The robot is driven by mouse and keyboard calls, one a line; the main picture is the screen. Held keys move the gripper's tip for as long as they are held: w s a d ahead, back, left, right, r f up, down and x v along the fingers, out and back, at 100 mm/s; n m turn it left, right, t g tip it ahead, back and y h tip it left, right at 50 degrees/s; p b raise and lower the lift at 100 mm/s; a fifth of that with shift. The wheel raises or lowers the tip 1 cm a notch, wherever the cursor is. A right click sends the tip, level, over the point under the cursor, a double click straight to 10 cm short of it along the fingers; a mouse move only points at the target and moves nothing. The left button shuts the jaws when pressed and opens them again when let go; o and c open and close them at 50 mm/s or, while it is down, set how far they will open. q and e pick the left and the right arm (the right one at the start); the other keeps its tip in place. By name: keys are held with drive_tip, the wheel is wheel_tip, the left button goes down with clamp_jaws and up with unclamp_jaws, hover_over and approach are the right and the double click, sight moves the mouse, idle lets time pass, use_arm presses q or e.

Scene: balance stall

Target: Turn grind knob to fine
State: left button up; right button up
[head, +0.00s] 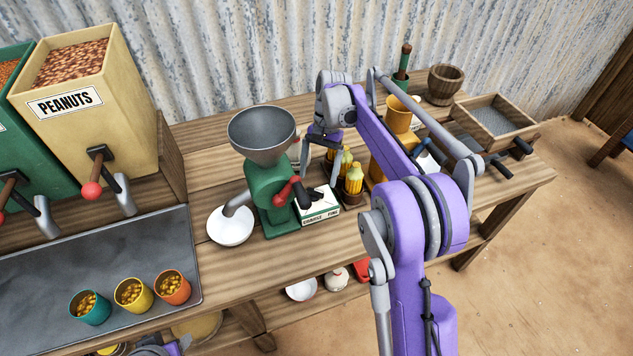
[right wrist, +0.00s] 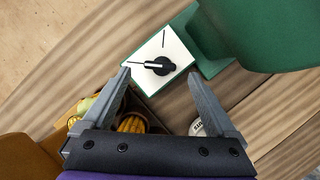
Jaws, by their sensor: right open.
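The black grind knob (head: 314,195) sits on this plate. In the right wrist view the knob (right wrist: 158,66) has a white pointer line toward picture left, near a black mark; another mark lies above it. My right gripper (head: 320,168) is open and empty above the plate, its fingertips on either side of the knob in the wrist view, apparently not touching it.
A white bowl (head: 230,231) is under the grinder spout. Peanut bin (head: 84,125), metal tray (head: 40,295) and several cups are at left; a wooden sieve box (head: 515,128) is at right.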

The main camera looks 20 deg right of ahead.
use_arm(q)
drive_tip(key=shift+w+r, duration=0.1)
drive_tip(key=shift+r, duration=0.3)
use_arm(e)
drive_tip(key=v, duration=0.7)
drive_tip(key=shift+f, duration=0.1)
